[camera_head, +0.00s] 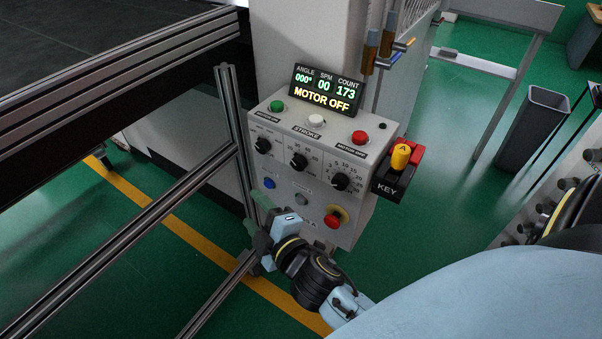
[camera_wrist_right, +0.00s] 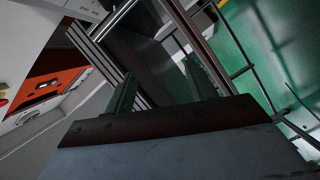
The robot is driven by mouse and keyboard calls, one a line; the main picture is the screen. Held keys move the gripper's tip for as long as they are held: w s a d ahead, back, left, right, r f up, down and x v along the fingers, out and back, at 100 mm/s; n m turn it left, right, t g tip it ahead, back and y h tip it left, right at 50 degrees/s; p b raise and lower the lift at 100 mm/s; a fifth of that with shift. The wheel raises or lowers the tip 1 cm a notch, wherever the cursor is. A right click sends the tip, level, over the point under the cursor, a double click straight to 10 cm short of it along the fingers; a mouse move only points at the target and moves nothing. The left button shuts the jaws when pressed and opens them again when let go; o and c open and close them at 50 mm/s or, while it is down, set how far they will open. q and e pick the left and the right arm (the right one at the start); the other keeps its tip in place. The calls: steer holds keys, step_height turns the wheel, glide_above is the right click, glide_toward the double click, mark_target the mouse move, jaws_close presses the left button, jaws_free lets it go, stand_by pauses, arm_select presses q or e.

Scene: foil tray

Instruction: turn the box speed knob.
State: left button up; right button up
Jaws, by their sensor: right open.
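The control box (camera_head: 320,212) is a pale grey panel with three black rotary knobs in a row: left (camera_head: 263,145), middle (camera_head: 299,160) and right (camera_head: 341,181). Their small labels are too blurred for me to tell which is the speed knob. The display (camera_head: 327,90) above reads angle 000, SPM 00, count 173, "MOTOR OFF". My right gripper (camera_head: 257,214) is open and empty, near the box's lower left, below the knobs and apart from them. Its green fingers also show spread in the right wrist view (camera_wrist_right: 160,88). My left gripper is out of view.
Green, white and red (camera_head: 360,137) buttons line the box top. Aluminium rails (camera_head: 231,120) stand close left of my gripper. A grey bin (camera_head: 532,130) stands right.

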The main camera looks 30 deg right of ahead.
steer(key=s+d+f+h, duration=0.2)
steer(key=s+d+h, duration=0.1)
steer(key=s+d, duration=0.1)
steer(key=h, duration=0.5)
glide_toward(300, 167)
steer(key=shift+n+y, duration=0.3)
steer(key=shift+n, duration=0.1)
steer(key=x, duration=0.8)
steer(key=shift+w+d+r+p, duration=0.1)
steer(key=shift+w+d+p, duration=0.15)
steer(key=shift+p, duration=0.15)
